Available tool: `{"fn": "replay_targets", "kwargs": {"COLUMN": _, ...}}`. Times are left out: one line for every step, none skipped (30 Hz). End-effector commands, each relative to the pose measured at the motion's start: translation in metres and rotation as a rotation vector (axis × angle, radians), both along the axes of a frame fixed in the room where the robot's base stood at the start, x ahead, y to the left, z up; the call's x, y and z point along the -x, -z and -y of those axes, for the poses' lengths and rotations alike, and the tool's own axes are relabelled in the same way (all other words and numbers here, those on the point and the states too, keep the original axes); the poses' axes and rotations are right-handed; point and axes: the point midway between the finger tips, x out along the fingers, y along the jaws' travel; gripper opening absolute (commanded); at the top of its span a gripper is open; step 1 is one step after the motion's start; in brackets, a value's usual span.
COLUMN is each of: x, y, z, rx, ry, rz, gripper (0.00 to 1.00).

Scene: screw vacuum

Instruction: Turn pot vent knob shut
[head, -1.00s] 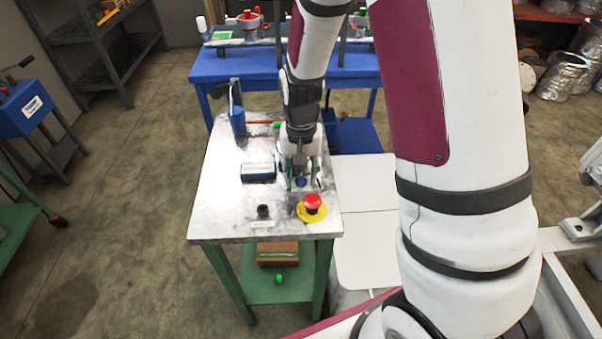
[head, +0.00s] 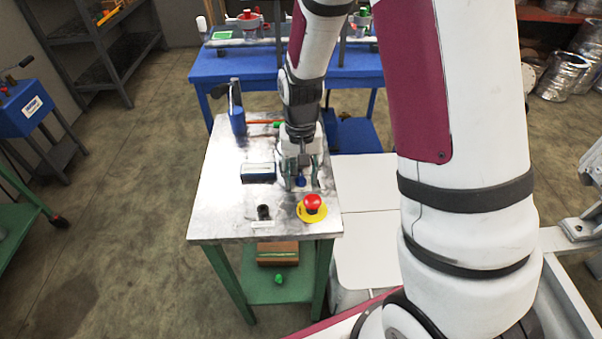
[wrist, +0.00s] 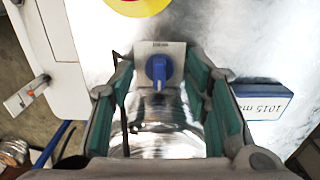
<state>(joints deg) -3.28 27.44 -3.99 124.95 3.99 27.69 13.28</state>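A blue knob (wrist: 159,70) on a small white labelled plate (wrist: 174,49) stands on the metal-topped table; its label is too small to read. The blue knob also shows in the head view (head: 301,182), right at my gripper. In the wrist view my gripper (wrist: 160,72) is open, with its green-padded fingers apart on either side of the knob. I see clear gaps between the knob and the pads. A shiny ribbed metal surface (wrist: 165,125) shows between the fingers nearer the palm; I cannot tell what it is. My gripper in the head view (head: 302,178) points down at the table.
A red stop button on a yellow base (head: 312,208) is just in front of the knob. A black knob (head: 263,211) stands near the table's front edge. A blue-white box (head: 258,172) lies to the left. The table top (head: 221,200) is bare at left.

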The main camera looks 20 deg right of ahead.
Motion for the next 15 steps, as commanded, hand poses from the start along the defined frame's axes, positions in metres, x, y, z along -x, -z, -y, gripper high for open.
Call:
{"fn": "replay_targets", "kwargs": {"x": 0.0, "y": 0.0, "z": 0.0, "rx": 0.0, "ry": 0.001, "rz": 0.0, "gripper": 0.43}}
{"fn": "replay_targets", "kwargs": {"x": 0.0, "y": 0.0, "z": 0.0, "rx": 0.0, "ry": 0.001, "rz": 0.0, "gripper": 0.43}}
{"fn": "replay_targets", "kwargs": {"x": 0.0, "y": 0.0, "z": 0.0, "rx": 0.0, "ry": 0.001, "rz": 0.0, "gripper": 0.43}}
{"fn": "replay_targets", "kwargs": {"x": 0.0, "y": 0.0, "z": 0.0, "rx": 0.0, "ry": 0.001, "rz": 0.0, "gripper": 0.43}}
{"fn": "replay_targets", "kwargs": {"x": 0.0, "y": -0.001, "z": 0.0, "rx": 0.0, "ry": 0.001, "rz": 0.0, "gripper": 0.43}}
{"fn": "replay_targets", "kwargs": {"x": 0.0, "y": -0.002, "z": 0.0, "rx": 0.0, "ry": 0.001, "rz": 0.001, "gripper": 0.43}}
{"fn": "replay_targets", "kwargs": {"x": 0.0, "y": -0.004, "z": 0.0, "rx": 0.0, "ry": 0.001, "rz": 0.001, "gripper": 0.43}}
{"fn": "replay_targets", "kwargs": {"x": -0.001, "y": -0.006, "z": 0.0, "rx": 0.001, "ry": 0.001, "rz": 0.002, "gripper": 0.43}}
{"fn": "replay_targets", "kwargs": {"x": -0.001, "y": -0.011, "z": 0.0, "rx": 0.0, "ry": 0.0, "rz": 0.003, "gripper": 0.43}}
{"fn": "replay_targets", "kwargs": {"x": -0.001, "y": -0.015, "z": 0.0, "rx": 0.0, "ry": 0.0, "rz": 0.004, "gripper": 0.43}}
{"fn": "replay_targets", "kwargs": {"x": -0.001, "y": -0.019, "z": 0.0, "rx": 0.001, "ry": 0.0, "rz": 0.005, "gripper": 0.43}}
{"fn": "replay_targets", "kwargs": {"x": -0.001, "y": -0.027, "z": 0.0, "rx": 0.001, "ry": 0.0, "rz": 0.005, "gripper": 0.43}}
{"fn": "replay_targets", "kwargs": {"x": -0.001, "y": -0.033, "z": 0.0, "rx": 0.001, "ry": 0.0, "rz": 0.006, "gripper": 0.43}}
{"fn": "replay_targets", "kwargs": {"x": -0.001, "y": -0.039, "z": 0.0, "rx": 0.001, "ry": 0.0, "rz": 0.006, "gripper": 0.43}}
{"fn": "replay_targets", "kwargs": {"x": -0.002, "y": -0.047, "z": 0.0, "rx": 0.0, "ry": 0.0, "rz": 0.007, "gripper": 0.43}}
